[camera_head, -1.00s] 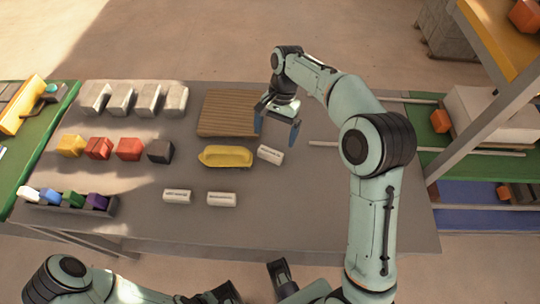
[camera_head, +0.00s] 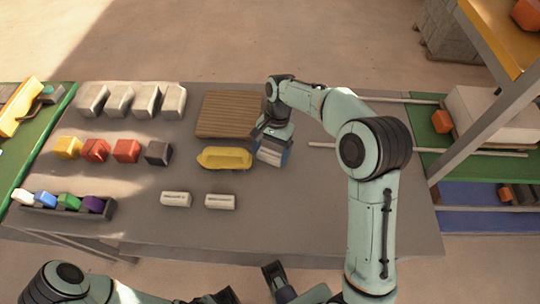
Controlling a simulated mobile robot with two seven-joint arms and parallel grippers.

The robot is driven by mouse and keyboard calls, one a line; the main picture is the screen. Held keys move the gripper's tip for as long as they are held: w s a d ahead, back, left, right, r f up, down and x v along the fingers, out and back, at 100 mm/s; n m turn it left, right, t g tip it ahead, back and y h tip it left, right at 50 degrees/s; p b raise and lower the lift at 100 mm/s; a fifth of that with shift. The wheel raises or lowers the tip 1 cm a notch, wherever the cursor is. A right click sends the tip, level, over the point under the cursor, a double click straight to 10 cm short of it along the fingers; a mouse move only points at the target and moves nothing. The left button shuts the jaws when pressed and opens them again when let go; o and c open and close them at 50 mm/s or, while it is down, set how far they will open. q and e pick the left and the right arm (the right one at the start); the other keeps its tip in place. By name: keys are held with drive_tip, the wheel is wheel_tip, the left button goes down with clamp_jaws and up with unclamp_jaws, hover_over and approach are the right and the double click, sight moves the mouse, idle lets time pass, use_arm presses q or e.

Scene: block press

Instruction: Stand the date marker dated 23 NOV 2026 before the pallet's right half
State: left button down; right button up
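Three small white date markers are on the grey table. One marker (camera_head: 270,155) is at the right end of the yellow boat-shaped block, in front of the pallet's right side. Two more lie nearer the front, a left one (camera_head: 175,199) and a right one (camera_head: 220,201). Their print is too small to read. The slatted brown pallet (camera_head: 225,115) lies at the back. My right gripper (camera_head: 272,149) is down at the marker beside the yellow block, its fingers near that marker's ends. Whether they press on it I cannot tell.
The yellow block (camera_head: 225,158) lies just in front of the pallet, close to my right gripper. Grey blocks (camera_head: 146,101), coloured cubes (camera_head: 126,151) and a dark rack (camera_head: 97,211) of small coloured pieces fill the left. The table's front right is clear.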

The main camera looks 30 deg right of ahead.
drive_tip(key=c, duration=0.3)
